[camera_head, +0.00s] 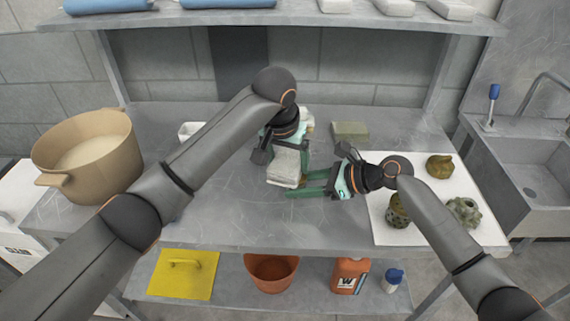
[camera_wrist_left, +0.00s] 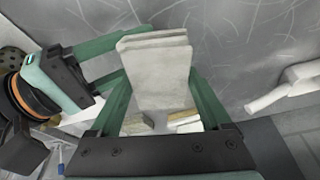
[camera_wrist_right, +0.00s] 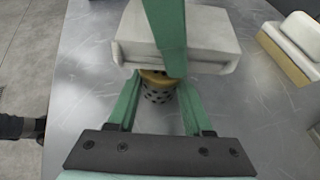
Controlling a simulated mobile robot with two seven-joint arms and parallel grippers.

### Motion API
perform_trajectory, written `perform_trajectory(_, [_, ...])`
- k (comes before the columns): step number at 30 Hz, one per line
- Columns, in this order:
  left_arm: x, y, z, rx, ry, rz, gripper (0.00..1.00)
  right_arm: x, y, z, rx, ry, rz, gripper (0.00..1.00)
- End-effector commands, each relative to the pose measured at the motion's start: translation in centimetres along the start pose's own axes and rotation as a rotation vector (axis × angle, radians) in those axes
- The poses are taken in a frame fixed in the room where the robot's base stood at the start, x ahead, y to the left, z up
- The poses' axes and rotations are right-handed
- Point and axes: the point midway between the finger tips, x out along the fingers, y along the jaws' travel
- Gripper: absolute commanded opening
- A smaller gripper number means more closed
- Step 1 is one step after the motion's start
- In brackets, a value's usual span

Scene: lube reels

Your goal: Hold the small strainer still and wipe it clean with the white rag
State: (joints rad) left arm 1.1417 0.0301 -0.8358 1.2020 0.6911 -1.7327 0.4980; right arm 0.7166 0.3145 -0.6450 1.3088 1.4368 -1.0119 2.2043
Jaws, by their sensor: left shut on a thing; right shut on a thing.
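The white rag (camera_head: 284,166) is a folded pad held in my left gripper (camera_head: 287,155). The left wrist view shows the rag (camera_wrist_left: 158,70) standing between the two green fingers. The small strainer (camera_wrist_right: 158,94) has a brass-coloured rim and a grey body with dark holes. It sits between the fingers of my right gripper (camera_wrist_right: 158,85), which is shut on it. The rag overlaps the strainer's top in that view; contact is hard to tell. In the head view the strainer is hidden by the rag and grippers, and my right gripper (camera_head: 312,187) comes in from the right.
A large tan pot (camera_head: 85,150) stands at the left. A greenish block (camera_head: 350,131) lies behind the grippers. A white mat (camera_head: 415,173) at the right bears several mottled pieces, one of them a brown-green pot (camera_head: 440,167). A sink (camera_head: 530,165) is further right. The front middle of the table is clear.

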Motion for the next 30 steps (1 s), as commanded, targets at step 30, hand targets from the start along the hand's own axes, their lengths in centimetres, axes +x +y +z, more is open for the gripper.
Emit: perform_trajectory(30, [-0.1, 0.1, 0.1, -0.001, -0.002, 0.001, 0.37, 0.0, 0.0, 0.0, -0.001, -0.001, 0.0, 0.19])
